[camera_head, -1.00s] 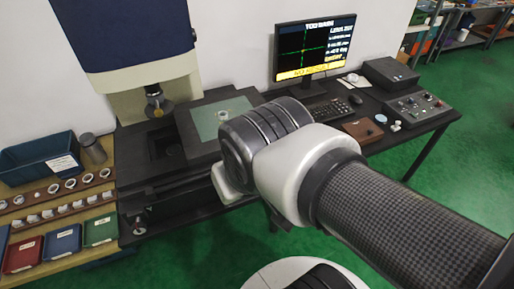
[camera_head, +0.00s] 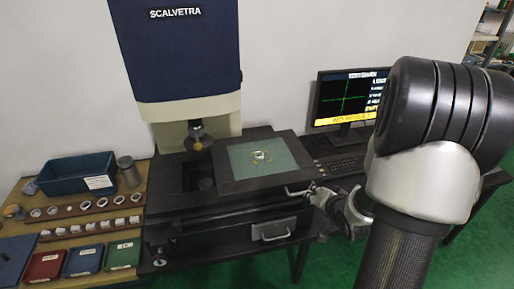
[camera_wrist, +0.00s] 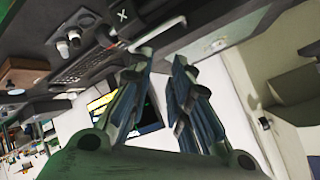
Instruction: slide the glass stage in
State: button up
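The glass stage (camera_head: 243,170) is a greenish plate in a dark frame on the measuring machine's bed, to the right of the lens (camera_head: 197,140). A shiny ring (camera_head: 261,155) lies on the glass near its middle. A small bar handle (camera_head: 298,191) sticks out at the frame's front right. My gripper (camera_head: 318,194) is close to this handle, at its right end; I cannot tell whether they touch. In the wrist view, my gripper (camera_wrist: 158,72) has its two fingers apart, with nothing seen held between them.
A monitor (camera_head: 347,97) and keyboard (camera_head: 340,164) stand on the right. A bench on the left holds a blue bin (camera_head: 75,172), several rings on racks and coloured trays (camera_head: 122,255). A drawer (camera_head: 275,232) with a pale handle sits below the bed.

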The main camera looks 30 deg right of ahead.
notch_tip(320, 180, down, 5)
jog(key=s+d+m+t, duration=0.2)
jog(key=s+m, duration=0.1)
jog(key=m+t, duration=0.3)
jog(key=m, duration=0.3)
send_near(309, 191)
jog(key=b+x, duration=0.1)
jog(key=x, duration=0.4)
jog(key=b+x, duration=0.2)
jog(key=x, duration=0.3)
jog(key=shift+w+f+b, duration=0.15)
jog(key=shift+f+b, duration=0.15)
jog(key=shift+c, duration=0.5)
grip_shut()
